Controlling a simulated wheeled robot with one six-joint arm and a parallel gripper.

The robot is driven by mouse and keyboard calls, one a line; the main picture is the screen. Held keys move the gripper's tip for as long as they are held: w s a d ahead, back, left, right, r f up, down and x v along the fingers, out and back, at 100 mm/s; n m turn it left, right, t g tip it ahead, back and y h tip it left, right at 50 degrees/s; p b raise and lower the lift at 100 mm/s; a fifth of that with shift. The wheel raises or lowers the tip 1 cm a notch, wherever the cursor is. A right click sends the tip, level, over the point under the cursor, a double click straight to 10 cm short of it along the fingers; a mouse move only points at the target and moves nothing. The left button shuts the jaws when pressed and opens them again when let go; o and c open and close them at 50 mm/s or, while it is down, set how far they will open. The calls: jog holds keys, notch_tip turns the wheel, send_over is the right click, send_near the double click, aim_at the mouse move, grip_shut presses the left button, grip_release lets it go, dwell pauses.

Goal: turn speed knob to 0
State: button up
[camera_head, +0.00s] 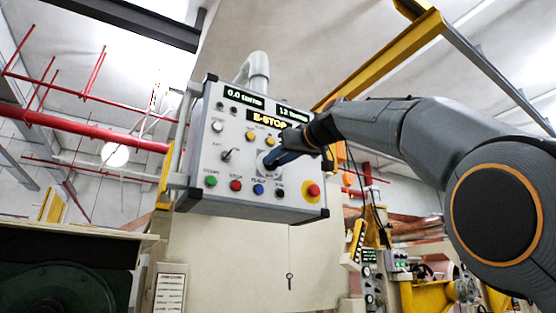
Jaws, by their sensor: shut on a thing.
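A grey control panel (216,167) hangs in the middle of the view, tilted. Its upper edge carries two green-lit displays, the left one (245,99) reading about 0.0, and a yellow E-STOP sign (270,118). My gripper (276,160) reaches in from the right, its fingers at a round pale dial plate on the panel's right half. It is shut on the speed knob, which my fingers hide, so its setting cannot be read. A black lever switch (227,155) sits to the left, apart from my gripper.
Below my gripper are coloured buttons: green (211,181), red (236,185) and blue (258,189). A red emergency button (313,190) on yellow is at the lower right. A grey pipe (258,72) rises from the panel. Machinery (372,270) stands at the lower right.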

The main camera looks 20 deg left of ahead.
jog(key=shift+f+n, duration=0.1)
jog(key=shift+n, duration=0.2)
dwell(0.4)
jog(key=o, duration=1)
jog(key=shift+a, duration=0.1)
jog(key=shift+o, duration=0.2)
jog(key=b+v, duration=0.2)
jog(key=v, duration=0.6)
jog(key=shift+b, duration=0.35)
